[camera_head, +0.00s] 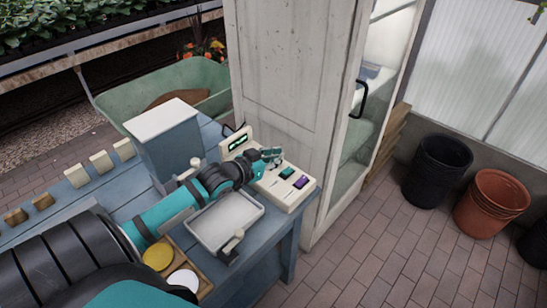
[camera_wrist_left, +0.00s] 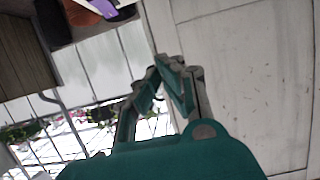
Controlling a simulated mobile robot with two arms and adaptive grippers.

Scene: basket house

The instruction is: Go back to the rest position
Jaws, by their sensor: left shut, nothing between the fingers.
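My left arm reaches in from the lower left of the head view, over the blue table (camera_head: 262,262). My left gripper (camera_head: 272,154) is shut and empty, above a cream device (camera_head: 290,199) with a green display and teal and purple parts. I cannot tell whether it touches the device. In the left wrist view the finger tips (camera_wrist_left: 163,66) are together, with a pale door panel (camera_wrist_left: 240,70) behind them to the right. My right gripper is not in view.
A grey-blue box with a white lid (camera_head: 163,118), a white tray (camera_head: 247,209) and yellow (camera_head: 158,256) and white discs (camera_head: 183,280) crowd the table. A tall white cabinet (camera_head: 285,75) stands close behind. Black (camera_head: 438,170) and terracotta pots (camera_head: 491,202) stand right; brick floor (camera_head: 385,250) is clear.

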